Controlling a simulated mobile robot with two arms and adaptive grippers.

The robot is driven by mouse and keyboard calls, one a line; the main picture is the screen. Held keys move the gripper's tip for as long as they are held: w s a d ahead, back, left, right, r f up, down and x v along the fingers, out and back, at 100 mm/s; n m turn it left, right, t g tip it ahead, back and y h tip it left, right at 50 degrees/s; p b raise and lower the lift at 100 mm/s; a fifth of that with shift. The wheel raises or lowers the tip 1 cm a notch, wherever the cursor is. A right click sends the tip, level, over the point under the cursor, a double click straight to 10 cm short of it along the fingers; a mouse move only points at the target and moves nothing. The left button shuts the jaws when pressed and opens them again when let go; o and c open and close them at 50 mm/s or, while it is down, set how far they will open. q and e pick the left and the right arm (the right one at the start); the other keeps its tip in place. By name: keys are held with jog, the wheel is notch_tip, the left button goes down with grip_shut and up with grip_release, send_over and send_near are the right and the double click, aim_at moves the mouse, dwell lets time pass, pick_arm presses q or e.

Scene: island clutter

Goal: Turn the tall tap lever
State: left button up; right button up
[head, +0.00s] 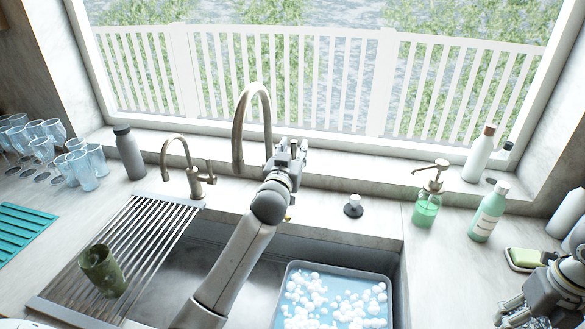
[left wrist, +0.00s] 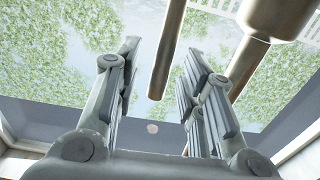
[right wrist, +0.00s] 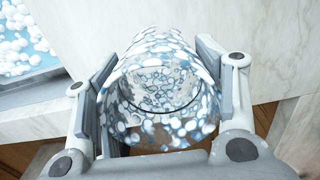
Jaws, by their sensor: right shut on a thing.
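The tall tap (head: 238,130) is a bronze gooseneck behind the sink. My left gripper (head: 288,150) is just right of it and hides its lower right side, so I cannot make out the lever in the head view. In the left wrist view my left gripper (left wrist: 160,95) has its fingers spread. A bronze rod (left wrist: 166,50) shows in the gap between them, and a thicker bronze part (left wrist: 274,14) is at upper right; I cannot tell which is the lever. My right gripper (right wrist: 160,95) is shut on a clear, suds-covered glass (right wrist: 165,85).
A small tap (head: 190,168) stands to the left, beside a drying rack (head: 150,235) with a green cup (head: 102,270). A basin of suds (head: 335,268) sits in the sink. A soap dispenser (head: 427,205) and bottles stand at right; glasses (head: 85,170) stand at left.

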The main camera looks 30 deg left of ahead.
aim_at(294, 149)
pick_arm(q)
grip_shut()
jog(key=shift+s+d+f+t, duration=0.1)
jog(key=shift+s+f+t, duration=0.1)
jog(key=shift+s+t, duration=0.2)
jog(key=shift+s+d+t+y, duration=0.1)
jog(key=shift+s+t+y, duration=0.3)
jog(key=shift+t, duration=0.2)
jog(key=shift+s+d+f+t, duration=0.15)
jog(key=shift+s+f+t, duration=0.15)
jog(key=shift+s+t, duration=0.45)
jog(key=shift+w+t, duration=0.15)
jog(key=shift+t, duration=0.1)
jog(key=shift+c, duration=0.6)
grip_release()
jog(key=shift+r, duration=0.1)
